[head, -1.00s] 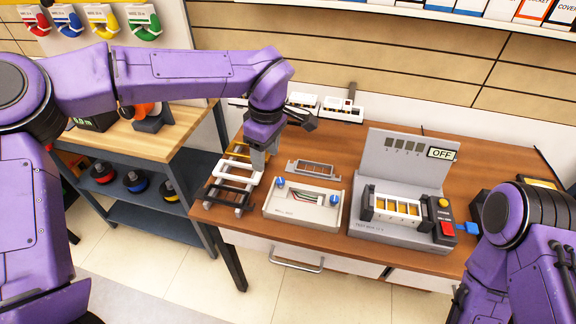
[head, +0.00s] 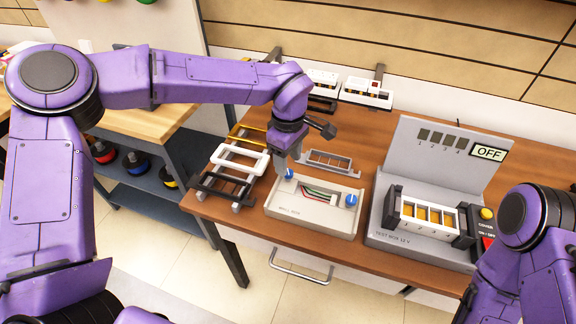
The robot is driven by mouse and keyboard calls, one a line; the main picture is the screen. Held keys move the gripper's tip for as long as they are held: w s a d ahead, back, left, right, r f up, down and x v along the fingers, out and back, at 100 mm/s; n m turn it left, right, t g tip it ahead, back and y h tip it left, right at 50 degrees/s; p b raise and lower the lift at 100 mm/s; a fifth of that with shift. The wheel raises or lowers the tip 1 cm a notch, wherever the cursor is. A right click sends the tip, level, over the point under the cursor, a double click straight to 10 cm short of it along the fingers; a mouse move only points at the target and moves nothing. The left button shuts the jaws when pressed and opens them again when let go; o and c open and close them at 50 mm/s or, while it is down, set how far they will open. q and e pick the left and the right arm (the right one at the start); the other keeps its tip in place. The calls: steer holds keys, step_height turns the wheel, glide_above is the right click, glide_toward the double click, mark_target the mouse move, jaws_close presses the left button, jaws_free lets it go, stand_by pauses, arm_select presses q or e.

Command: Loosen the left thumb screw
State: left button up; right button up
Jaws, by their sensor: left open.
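A light grey wall box (head: 312,222) lies open on the brown table, with coloured wires (head: 318,196) inside. The left thumb screw (head: 289,174) is blue and sits at the box's upper left; my gripper partly covers it. The right thumb screw (head: 351,199) is blue and sits at the right side. My left gripper (head: 284,168) points down right at the left screw, its jaws open; I cannot tell whether they are around the screw or touch it. My right gripper is outside the view; only my right arm shows.
A grey frame (head: 330,162) stands just behind the box. White, black and yellow frames lie on a rack (head: 236,208) to the left. A test box (head: 420,243) with an OFF display (head: 488,152) stands to the right. White modules (head: 367,92) line the back.

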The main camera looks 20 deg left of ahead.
mark_target(288, 176)
arm_select(q)
step_height(288, 176, down, 3)
steer(key=shift+f, duration=0.2)
steer(key=shift+c, duration=0.3)
jaws_close()
